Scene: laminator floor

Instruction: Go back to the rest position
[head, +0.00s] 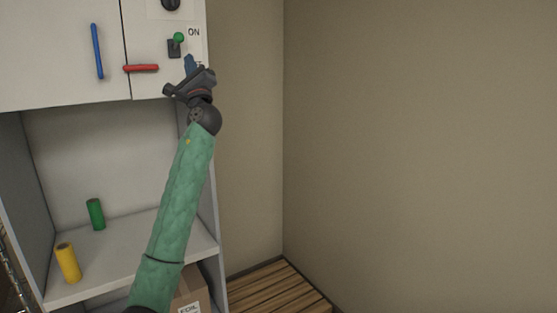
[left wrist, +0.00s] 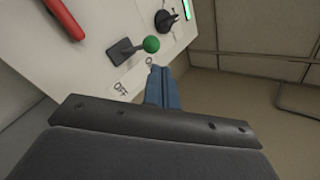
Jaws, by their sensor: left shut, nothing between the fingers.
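My left arm, in a green sleeve, reaches up in the head view. My left gripper (head: 190,64) is just below the switch with the green ball (head: 178,38) on the white cabinet panel. The switch lever points up toward the "ON" label. In the left wrist view, the blue fingers (left wrist: 162,88) are shut and empty, a little apart from the green ball (left wrist: 151,44). An "OFF" label shows near the fingers. My right gripper is not in view.
The cabinet has a blue handle (head: 97,51) and a red handle (head: 141,68). A green cylinder (head: 95,214) and a yellow cylinder (head: 68,262) stand on the shelf below. A cardboard box (head: 192,292) sits under the shelf. Bare wall fills the right side.

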